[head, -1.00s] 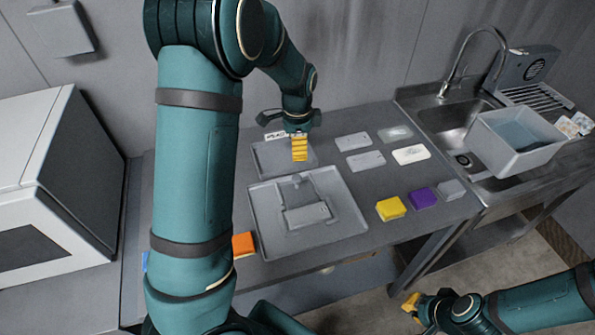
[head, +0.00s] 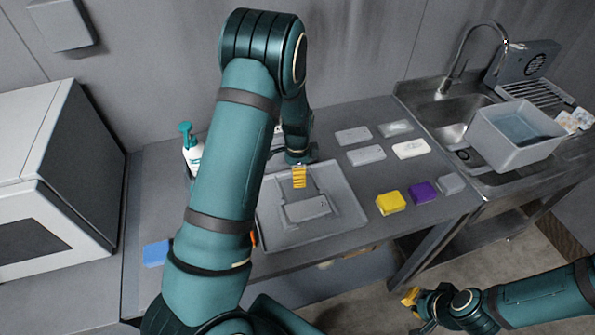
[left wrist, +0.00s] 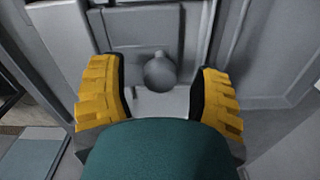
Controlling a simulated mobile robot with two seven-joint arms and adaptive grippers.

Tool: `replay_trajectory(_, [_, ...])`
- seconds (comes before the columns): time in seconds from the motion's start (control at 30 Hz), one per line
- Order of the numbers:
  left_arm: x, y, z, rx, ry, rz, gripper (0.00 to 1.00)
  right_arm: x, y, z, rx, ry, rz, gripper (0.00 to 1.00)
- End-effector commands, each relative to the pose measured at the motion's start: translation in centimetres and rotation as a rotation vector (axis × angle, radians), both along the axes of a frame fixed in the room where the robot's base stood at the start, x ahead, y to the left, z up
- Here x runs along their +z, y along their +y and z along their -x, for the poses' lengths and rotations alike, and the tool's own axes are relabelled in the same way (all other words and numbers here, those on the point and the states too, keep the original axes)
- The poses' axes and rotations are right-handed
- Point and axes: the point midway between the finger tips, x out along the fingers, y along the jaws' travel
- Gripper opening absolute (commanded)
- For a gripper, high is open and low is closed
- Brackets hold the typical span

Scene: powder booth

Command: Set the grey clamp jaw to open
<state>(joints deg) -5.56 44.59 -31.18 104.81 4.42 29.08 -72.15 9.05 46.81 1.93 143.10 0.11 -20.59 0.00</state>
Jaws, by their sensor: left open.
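The grey clamp (head: 307,208) stands in a grey tray (head: 268,238) on the bench in the head view; my left gripper hides part of it. In the left wrist view its round grey knob (left wrist: 160,72) lies between the two yellow fingers, with space on both sides. My left gripper (head: 299,178) is open above the far part of the clamp, fingers pointing down; it also shows in the left wrist view (left wrist: 160,95). I cannot tell how far the clamp jaw is open. My right gripper (head: 412,299) is low at the lower right, away from the bench.
Yellow (head: 390,203), purple (head: 422,193) and grey blocks sit right of the tray, with several pale plates (head: 366,155) behind. A pump bottle (head: 192,152) and blue block (head: 156,253) are left of my arm. A bin (head: 515,138) stands by the sink.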

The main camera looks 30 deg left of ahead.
Motion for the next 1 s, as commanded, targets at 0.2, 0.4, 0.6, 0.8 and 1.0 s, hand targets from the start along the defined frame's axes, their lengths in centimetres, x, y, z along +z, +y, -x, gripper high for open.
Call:
replay_trajectory(0.2, [0.0,0.0,0.0,0.0,0.0,0.0,0.55,0.0,0.0,0.0,0.0,0.0,0.0,0.0])
replay_trajectory(0.4, [0.0,0.0,0.0,0.0,0.0,0.0,0.0,0.0,0.0,0.0,0.0,0.0,0.0,0.0])
replay_trajectory(0.6, [0.0,0.0,0.0,0.0,0.0,0.0,0.0,0.0,0.0,0.0,0.0,0.0,0.0,0.0])
replay_trajectory(0.8, [-0.2,1.0,-1.0,0.003,-0.004,0.001,0.0,-0.8,0.0,0.0,0.0,0.0,0.001,0.0])
replay_trajectory(1.0, [0.0,2.3,-2.0,0.0,-0.003,-0.001,0.0,-1.4,0.1,0.0,-0.002,0.0,0.002,0.0])
